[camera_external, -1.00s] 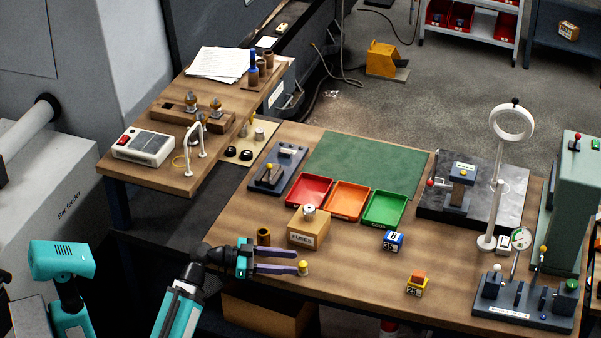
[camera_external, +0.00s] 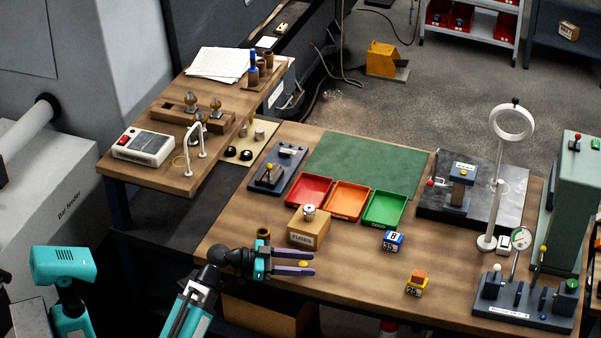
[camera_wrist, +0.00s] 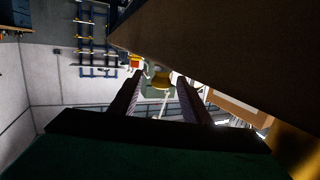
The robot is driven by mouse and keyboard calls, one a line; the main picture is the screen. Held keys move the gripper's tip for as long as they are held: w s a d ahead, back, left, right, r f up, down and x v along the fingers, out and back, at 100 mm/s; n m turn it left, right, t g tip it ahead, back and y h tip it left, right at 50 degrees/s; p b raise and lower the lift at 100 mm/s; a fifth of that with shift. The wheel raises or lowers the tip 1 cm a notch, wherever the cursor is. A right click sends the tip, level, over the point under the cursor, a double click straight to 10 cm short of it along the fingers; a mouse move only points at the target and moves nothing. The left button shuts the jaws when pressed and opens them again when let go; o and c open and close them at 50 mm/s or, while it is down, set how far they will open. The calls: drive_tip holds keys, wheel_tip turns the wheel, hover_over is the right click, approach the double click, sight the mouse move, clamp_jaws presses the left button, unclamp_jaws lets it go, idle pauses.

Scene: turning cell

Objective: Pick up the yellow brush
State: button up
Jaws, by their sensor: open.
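My gripper (camera_external: 306,263) is open, with its two dark purple fingers pointing right, low over the front edge of the wooden bench. A small yellow piece (camera_external: 303,264), which may be the yellow brush, shows between the fingers near their tips. Most of it is hidden by the near finger.
A brown cup (camera_external: 263,234) stands close behind my gripper. The cardboard fuse box (camera_external: 308,230) is just beyond it. A blue block (camera_external: 393,241) and a yellow-orange block (camera_external: 417,285) stand to the right. Bench space between the gripper and these blocks is clear.

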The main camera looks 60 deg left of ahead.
sight(303, 263)
clamp_jaws()
idle(0.4)
drive_tip(key=shift+r+p, duration=1.45)
drive_tip(key=shift+r, duration=3.55)
